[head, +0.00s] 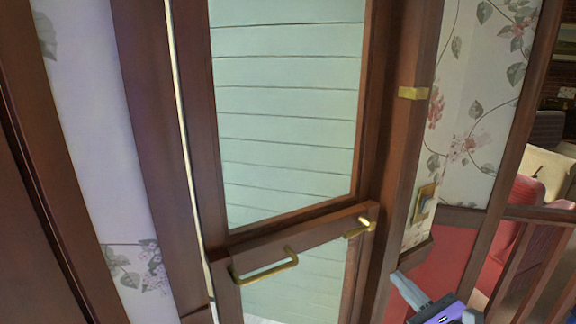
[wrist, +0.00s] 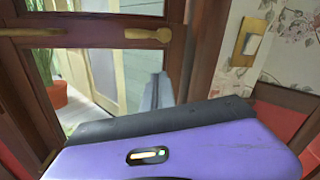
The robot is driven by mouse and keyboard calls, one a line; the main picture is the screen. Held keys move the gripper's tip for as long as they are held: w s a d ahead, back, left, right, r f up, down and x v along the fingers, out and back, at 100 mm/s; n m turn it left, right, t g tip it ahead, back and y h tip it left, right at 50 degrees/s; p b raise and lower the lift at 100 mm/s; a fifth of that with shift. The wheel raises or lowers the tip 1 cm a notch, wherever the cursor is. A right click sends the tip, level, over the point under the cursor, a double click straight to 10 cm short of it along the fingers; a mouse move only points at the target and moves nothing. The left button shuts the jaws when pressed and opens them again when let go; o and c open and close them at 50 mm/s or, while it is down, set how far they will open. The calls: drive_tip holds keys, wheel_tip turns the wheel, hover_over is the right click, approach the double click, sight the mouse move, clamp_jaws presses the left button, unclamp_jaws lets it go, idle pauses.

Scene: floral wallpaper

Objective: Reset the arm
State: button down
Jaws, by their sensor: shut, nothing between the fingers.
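My gripper (head: 400,279) shows at the bottom right of the head view as grey-blue fingers on a purple and black body. It is shut and empty. In the wrist view, its grey fingers (wrist: 156,92) stick up beyond the purple body, in front of the lower glass of a brown door. The door (head: 228,239) fills the middle of the head view. My gripper is low and to the right of the brass door handle (head: 266,269), apart from it in the picture. Most of my arm is out of view.
A brass lever (head: 362,228) is at the door's right edge; it also shows in the wrist view (wrist: 149,35). A brass-framed switch (head: 424,203) is on the floral wall right of the door. A wooden railing (head: 535,262) stands at the far right. An orange pot (wrist: 56,94) shows through the glass.

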drive_tip(key=s+d+f+n+h, duration=0.2)
drive_tip(key=s+f+n+h, duration=0.15)
drive_tip(key=s+n, duration=0.4)
drive_tip(key=s+d+f+n+h, duration=0.1)
drive_tip(key=s+f+n+h, duration=0.1)
drive_tip(key=s+n+h, duration=0.35)
drive_tip(key=s+a+n+g+y, duration=0.1)
drive_tip(key=s+a+n, duration=0.2)
drive_tip(key=s, duration=0.8)
drive_tip(key=s+a+n+y, duration=0.1)
drive_tip(key=s+a+n, duration=0.2)
drive_tip(key=s+n, duration=0.4)
drive_tip(key=s+a+n+g+y, duration=0.1)
drive_tip(key=s+a+n, duration=0.2)
drive_tip(key=s, duration=1.2)
drive_tip(key=r+n, duration=0.1)
drive_tip(key=n, duration=0.2)
drive_tip(key=shift+a+g, duration=0.3)
drive_tip(key=shift+a, duration=0.1)
drive_tip(key=shift+s, duration=0.1)
